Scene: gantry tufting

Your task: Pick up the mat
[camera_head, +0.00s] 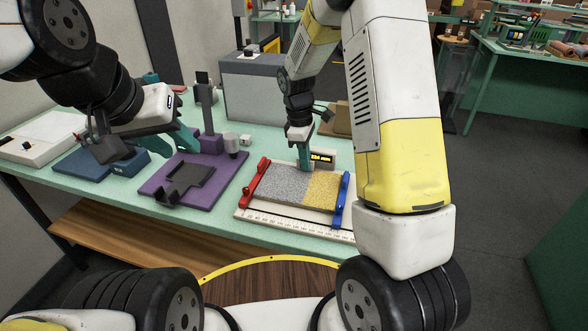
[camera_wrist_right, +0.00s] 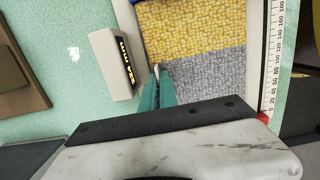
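The mat (camera_head: 288,184) is a flat tufted rectangle, speckled grey on the left and yellow on the right, lying on a pale board (camera_head: 285,216). A red clamp (camera_head: 256,180) is at its left side and a blue clamp (camera_head: 342,200) at its right. My right gripper (camera_head: 304,165) points down at the mat's back edge, near the colour boundary. In the right wrist view its teal fingers (camera_wrist_right: 158,78) are close together at that edge, seemingly pinching it; the contact is partly hidden.
A small display box (camera_head: 322,158) stands just behind the mat, close to my right fingers. A purple base (camera_head: 207,188) with a dark cradle is left of the board. A ruler (camera_head: 300,225) runs along the board's front. A grey box (camera_head: 252,90) stands behind.

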